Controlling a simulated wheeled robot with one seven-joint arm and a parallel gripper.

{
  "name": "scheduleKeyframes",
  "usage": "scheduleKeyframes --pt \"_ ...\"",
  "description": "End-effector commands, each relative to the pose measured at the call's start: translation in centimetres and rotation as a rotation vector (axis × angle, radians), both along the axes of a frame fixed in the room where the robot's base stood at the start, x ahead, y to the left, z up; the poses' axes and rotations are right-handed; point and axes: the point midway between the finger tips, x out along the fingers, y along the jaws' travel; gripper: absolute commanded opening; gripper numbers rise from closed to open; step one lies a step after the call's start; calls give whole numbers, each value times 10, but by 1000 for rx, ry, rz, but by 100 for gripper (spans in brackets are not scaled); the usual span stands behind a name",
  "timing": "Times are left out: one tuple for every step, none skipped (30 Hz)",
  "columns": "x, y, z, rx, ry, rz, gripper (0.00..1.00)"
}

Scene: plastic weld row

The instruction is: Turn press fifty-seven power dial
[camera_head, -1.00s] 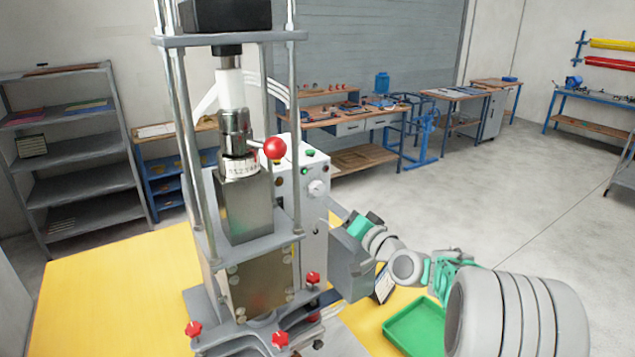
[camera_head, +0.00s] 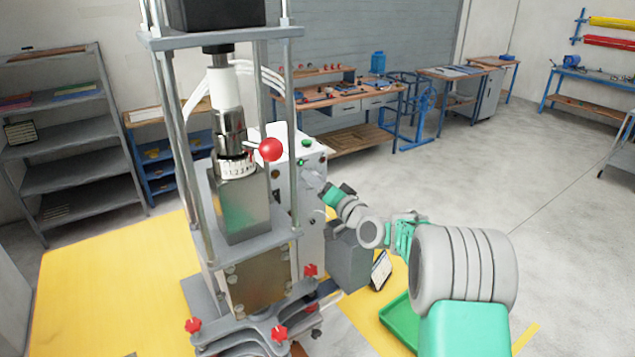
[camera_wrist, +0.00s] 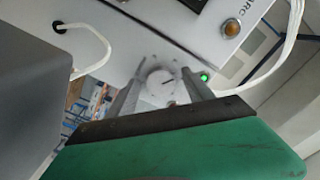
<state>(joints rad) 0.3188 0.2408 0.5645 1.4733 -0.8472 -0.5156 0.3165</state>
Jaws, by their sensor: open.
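The press (camera_head: 243,212) stands at centre left in the head view, with a white control box (camera_head: 287,148) behind it. In the wrist view a round white dial (camera_wrist: 160,84) with a dark pointer mark sits on the white panel. My gripper (camera_wrist: 160,90) is open, with one finger on each side of the dial; I cannot tell whether they touch it. A lit green lamp (camera_wrist: 204,77) is just right of the dial. In the head view my gripper (camera_head: 316,183) is at the box's front, largely covering the dial. No press number is readable.
A grey box (camera_head: 349,262), a tablet (camera_head: 381,270) and a green tray (camera_head: 399,322) are below my arm. White cables (camera_wrist: 285,45) hang at the wrist view's right.

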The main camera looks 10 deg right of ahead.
Motion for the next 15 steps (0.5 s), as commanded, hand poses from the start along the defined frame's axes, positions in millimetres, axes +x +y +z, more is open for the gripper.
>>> scheduleKeyframes --pt "0 1 0 0 0 1 60" --pt "0 0 0 0 0 1 59" --pt "0 0 0 0 0 1 56" --pt "0 0 0 0 0 1 54" --pt "0 0 0 0 0 1 51" --pt "0 0 0 0 0 1 48" --pt "0 0 0 0 0 1 45" --pt "0 0 0 -1 0 1 43" --pt "0 0 0 -1 0 1 40" --pt "0 0 0 -1 0 1 37" --pt "0 0 0 -1 0 1 35" --pt "0 0 0 -1 0 1 32" --pt "0 0 0 -1 0 1 29" --pt "0 0 0 -1 0 1 27" --pt "0 0 0 -1 0 1 23"
